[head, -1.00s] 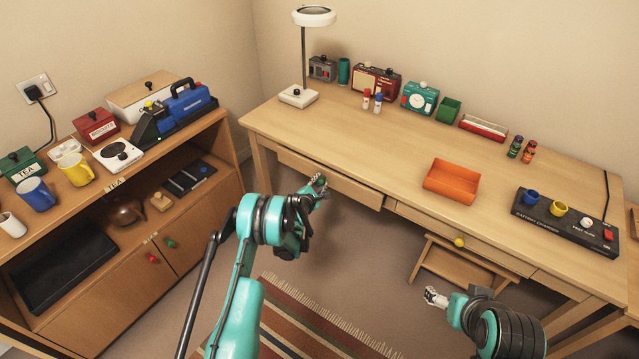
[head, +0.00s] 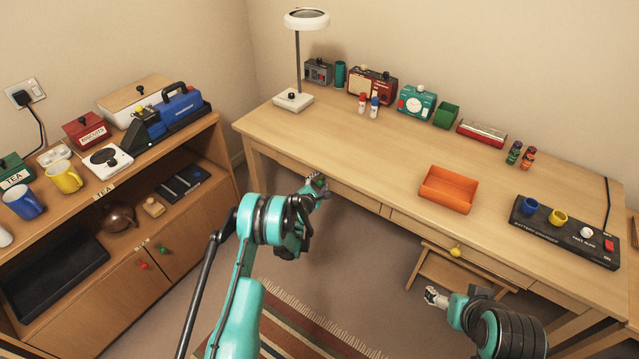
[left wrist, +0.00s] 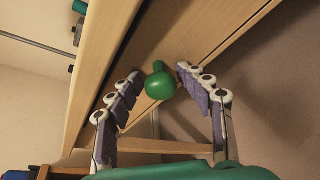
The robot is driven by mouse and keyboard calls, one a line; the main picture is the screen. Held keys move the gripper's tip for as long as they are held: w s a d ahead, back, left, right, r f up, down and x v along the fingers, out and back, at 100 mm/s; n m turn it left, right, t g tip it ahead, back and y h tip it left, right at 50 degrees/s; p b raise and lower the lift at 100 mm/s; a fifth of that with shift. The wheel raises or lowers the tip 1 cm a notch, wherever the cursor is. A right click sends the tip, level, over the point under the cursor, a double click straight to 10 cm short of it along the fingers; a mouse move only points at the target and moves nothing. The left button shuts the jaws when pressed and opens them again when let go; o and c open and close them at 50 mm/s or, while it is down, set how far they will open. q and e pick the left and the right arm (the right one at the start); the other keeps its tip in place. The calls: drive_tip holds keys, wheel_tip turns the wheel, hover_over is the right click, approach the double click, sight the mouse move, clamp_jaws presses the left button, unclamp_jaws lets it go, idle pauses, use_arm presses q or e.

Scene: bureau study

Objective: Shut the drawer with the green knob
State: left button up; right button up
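The drawer with the green knob (head: 352,196) is at the left of the desk's front. Its front now looks about level with the desk frame, though any small gap is hard to make out. The green knob (left wrist: 160,85) shows clearly in the left wrist view. My left gripper (head: 320,186) is at the drawer front and hides part of the knob in the head view. In the left wrist view its fingers (left wrist: 163,97) are spread on either side of the knob, with space around it. My right gripper (head: 437,297) hangs low, away from the drawer.
A second drawer with a yellow knob (head: 455,251) is to the right, above a wooden stool (head: 440,270). An orange tray (head: 447,190) sits on the desk. A low cabinet (head: 120,290) stands at the left. Floor space lies between the cabinet and desk.

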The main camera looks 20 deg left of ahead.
use_arm(q)
drive_tip(key=shift+d, duration=0.15)
drive_tip(key=v, duration=0.7)
drive_tip(key=shift+s, duration=0.3)
drive_tip(key=s+d+r+m+g, duration=0.25)
drive_tip(key=s+r+m, duration=0.3)
drive_tip(key=r, duration=0.55)
drive_tip(key=s+d+r+m+g, duration=0.1)
drive_tip(key=s+d+r+m, duration=0.5)
drive_tip(key=r, duration=0.5)
drive_tip(key=s+a+r+m+g+y, duration=0.1)
drive_tip(key=s+m+g, duration=0.3)
drive_tip(key=s+m, duration=1)
drive_tip(key=s+a+r, duration=0.1)
drive_tip(key=s, duration=1.4)
drive_tip(key=shift+s, duration=0.4)
